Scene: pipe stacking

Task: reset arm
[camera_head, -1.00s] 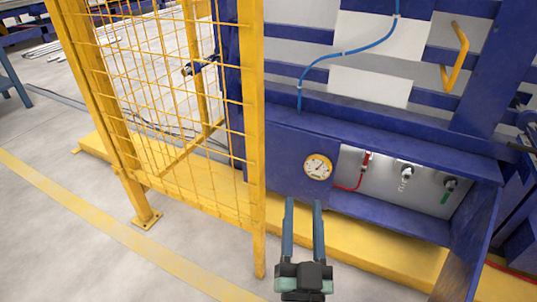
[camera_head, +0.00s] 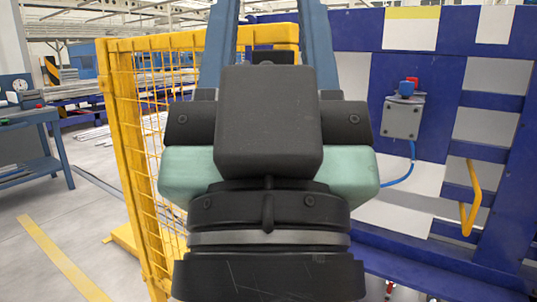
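My gripper (camera_head: 267,20) is large and close to the camera in the middle of the head view, pointing up and away. Its two blue-grey fingers stand well apart, with nothing seen between them. Their tips run out of the top of the frame. The black and pale green gripper body hides the middle of the scene behind it.
A yellow mesh fence (camera_head: 126,160) stands behind my gripper to the left. A blue frame (camera_head: 443,110) with a grey switch box (camera_head: 403,116), blue hose and yellow handle (camera_head: 470,198) stands to the right. A blue workbench (camera_head: 35,150) is far left; open floor lies at lower left.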

